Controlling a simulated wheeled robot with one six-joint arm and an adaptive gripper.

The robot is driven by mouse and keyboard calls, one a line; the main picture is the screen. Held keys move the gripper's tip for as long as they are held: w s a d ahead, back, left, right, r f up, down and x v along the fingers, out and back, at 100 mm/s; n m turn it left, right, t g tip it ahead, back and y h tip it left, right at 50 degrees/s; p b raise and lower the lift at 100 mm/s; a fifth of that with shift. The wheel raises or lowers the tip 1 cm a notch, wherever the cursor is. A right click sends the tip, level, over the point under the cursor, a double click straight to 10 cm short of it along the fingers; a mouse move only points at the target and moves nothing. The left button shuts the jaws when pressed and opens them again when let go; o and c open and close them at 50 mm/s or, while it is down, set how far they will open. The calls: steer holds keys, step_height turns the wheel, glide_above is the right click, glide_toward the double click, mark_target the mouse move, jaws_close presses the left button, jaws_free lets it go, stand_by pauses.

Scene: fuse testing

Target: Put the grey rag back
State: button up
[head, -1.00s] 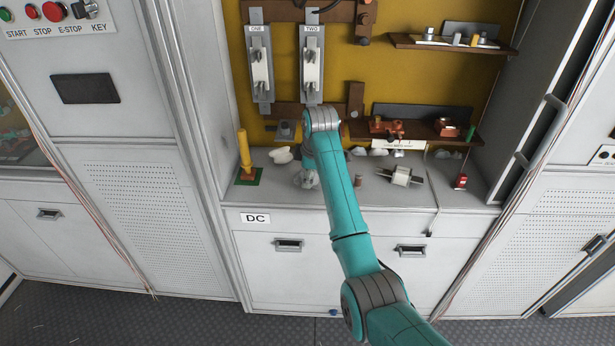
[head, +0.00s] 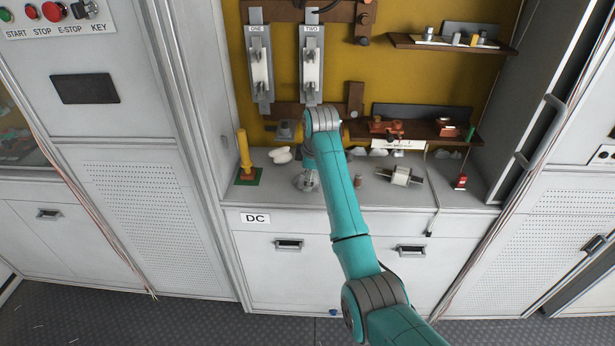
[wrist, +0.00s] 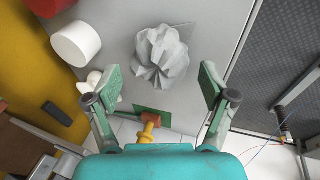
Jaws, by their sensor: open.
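The grey rag (wrist: 161,57) is a crumpled, folded heap on the grey counter in the wrist view. My gripper (wrist: 161,84) is open, with one green-padded finger on each side of the view. The rag shows beyond and between the fingertips, and no finger visibly touches it. In the head view my arm reaches down over the counter (head: 335,200), and its end is largely hidden behind the teal link. A small grey shape low beside the link may be the rag or part of my gripper; I cannot tell which.
A yellow-handled post (head: 244,150) stands on a green plate at the counter's left. A white fuse (head: 401,176) and a small red item (head: 461,182) lie right. Shelves (head: 425,133) overhang the back right.

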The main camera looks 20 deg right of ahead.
steer(key=v, duration=1)
steer(key=shift+r, duration=0.25)
steer(key=shift+s, duration=0.1)
